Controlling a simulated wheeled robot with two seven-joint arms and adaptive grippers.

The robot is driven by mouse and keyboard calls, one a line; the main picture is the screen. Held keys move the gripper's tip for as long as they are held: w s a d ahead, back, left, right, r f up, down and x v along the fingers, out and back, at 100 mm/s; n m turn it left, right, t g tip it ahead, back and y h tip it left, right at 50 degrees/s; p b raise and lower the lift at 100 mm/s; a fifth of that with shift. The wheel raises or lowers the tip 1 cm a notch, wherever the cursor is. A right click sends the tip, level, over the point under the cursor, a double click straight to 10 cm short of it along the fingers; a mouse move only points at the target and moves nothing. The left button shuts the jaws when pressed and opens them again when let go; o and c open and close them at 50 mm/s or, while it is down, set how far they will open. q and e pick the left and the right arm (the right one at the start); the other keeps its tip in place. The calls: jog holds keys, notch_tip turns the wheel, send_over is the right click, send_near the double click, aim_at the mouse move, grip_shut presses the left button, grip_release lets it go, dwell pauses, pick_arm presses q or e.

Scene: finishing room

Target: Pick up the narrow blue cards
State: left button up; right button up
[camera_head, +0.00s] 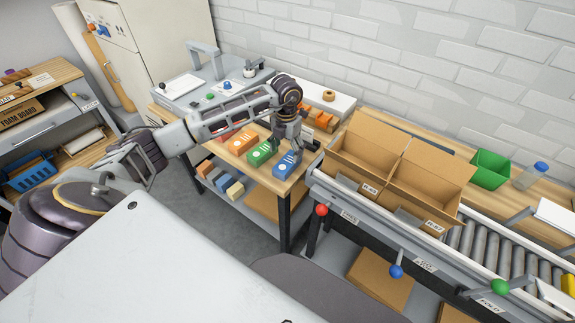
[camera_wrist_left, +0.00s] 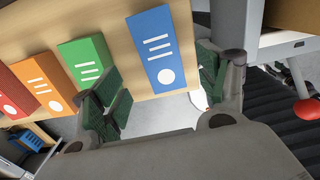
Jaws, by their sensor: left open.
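The narrow blue cards (camera_head: 286,166) form a blue block with white lines and a white dot, lying on the wooden table (camera_head: 243,176) near its front right corner. My left gripper (camera_head: 287,139) is above the blue block, pointing down. In the left wrist view the blue block (camera_wrist_left: 157,48) shows between and beyond the two green-padded fingers of the open, empty left gripper (camera_wrist_left: 163,90). The fingers hide part of the block's far end in the head view. My right gripper is not in view.
A green block (camera_head: 262,152) and an orange block (camera_head: 243,142) stand in a row left of the blue one, with a red one beyond. Two open cardboard boxes (camera_head: 425,180) sit on the roller conveyor to the right. A green bin (camera_head: 490,170) is behind them.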

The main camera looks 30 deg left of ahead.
aim_at(287, 162)
pick_arm(q)
jog(key=shift+f, duration=0.95)
jog(key=shift+d+f, duration=0.1)
jog(key=shift+f, duration=0.65)
notch_tip(287, 162, down, 3)
jog(key=shift+w+r+p, duration=0.1)
jog(key=shift+w+p, duration=0.05)
jog(key=shift+p, duration=0.35)
jog(key=shift+f, duration=0.45)
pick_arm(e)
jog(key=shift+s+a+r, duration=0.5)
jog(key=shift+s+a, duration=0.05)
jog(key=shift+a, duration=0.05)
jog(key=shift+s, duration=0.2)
